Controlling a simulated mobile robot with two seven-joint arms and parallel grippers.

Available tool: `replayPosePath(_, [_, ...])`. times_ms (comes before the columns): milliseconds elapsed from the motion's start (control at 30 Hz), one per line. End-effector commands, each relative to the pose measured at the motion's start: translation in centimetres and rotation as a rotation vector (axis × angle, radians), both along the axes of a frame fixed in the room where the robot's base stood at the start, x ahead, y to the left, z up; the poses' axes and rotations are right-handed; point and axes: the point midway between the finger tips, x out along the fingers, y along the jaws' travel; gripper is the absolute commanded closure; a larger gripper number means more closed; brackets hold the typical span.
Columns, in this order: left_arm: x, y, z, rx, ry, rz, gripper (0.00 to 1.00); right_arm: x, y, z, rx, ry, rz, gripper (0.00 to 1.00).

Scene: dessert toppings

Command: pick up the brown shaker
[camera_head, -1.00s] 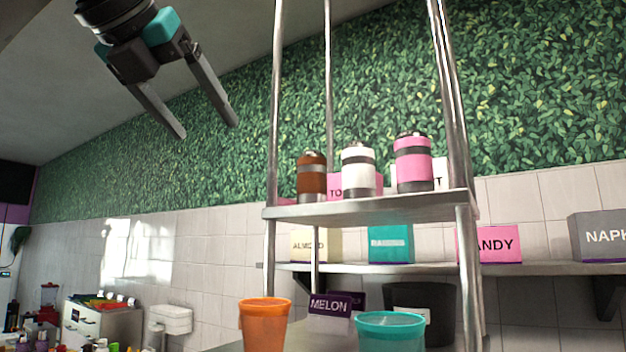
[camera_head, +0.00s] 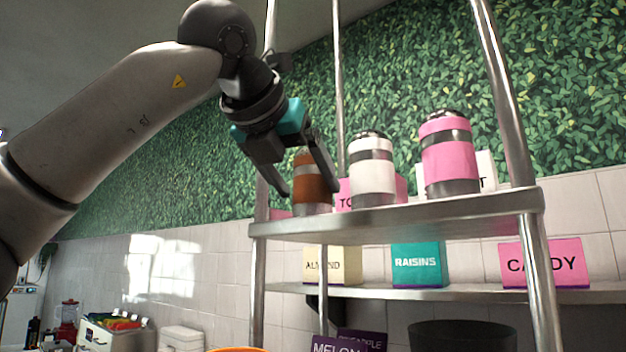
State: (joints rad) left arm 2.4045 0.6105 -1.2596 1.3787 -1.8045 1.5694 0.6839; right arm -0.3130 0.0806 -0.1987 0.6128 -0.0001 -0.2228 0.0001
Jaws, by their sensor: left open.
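The brown shaker (camera_head: 311,184) stands upright at the left end of the metal shelf (camera_head: 400,217), with grey bands and its top partly hidden by my gripper. My left gripper (camera_head: 312,196) is open and points down at the shaker. One finger is at the shaker's left side and the other crosses in front of its right side. I cannot tell whether the fingers touch it. My right gripper does not show.
A white shaker (camera_head: 371,172) stands close to the right of the brown one, then a pink shaker (camera_head: 449,155). Metal posts (camera_head: 505,95) frame the shelf. Below are boxes labelled almond (camera_head: 338,266), raisins (camera_head: 419,264) and candy (camera_head: 545,262), and a dark bin (camera_head: 462,337).

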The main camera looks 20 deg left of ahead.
Motion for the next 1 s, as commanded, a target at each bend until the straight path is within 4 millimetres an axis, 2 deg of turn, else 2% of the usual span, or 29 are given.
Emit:
replayPosePath(100, [1.2,-0.1,-0.4,-0.001,0.000,0.001,0.18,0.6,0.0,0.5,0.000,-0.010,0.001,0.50])
replayPosePath(267, [2.0,-0.1,-0.8,-0.001,0.000,0.001,0.18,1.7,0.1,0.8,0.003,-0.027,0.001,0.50])
replayPosePath(600, [5.9,-0.7,-2.8,-0.001,0.000,0.001,0.18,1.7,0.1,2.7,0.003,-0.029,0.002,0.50])
replayPosePath(867, [6.1,-0.7,-3.1,-0.001,-0.002,0.000,0.18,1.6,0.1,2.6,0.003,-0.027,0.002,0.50])
replayPosePath(1000, [6.1,-0.7,-3.1,-0.001,-0.002,0.000,0.32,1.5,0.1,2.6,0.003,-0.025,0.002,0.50])
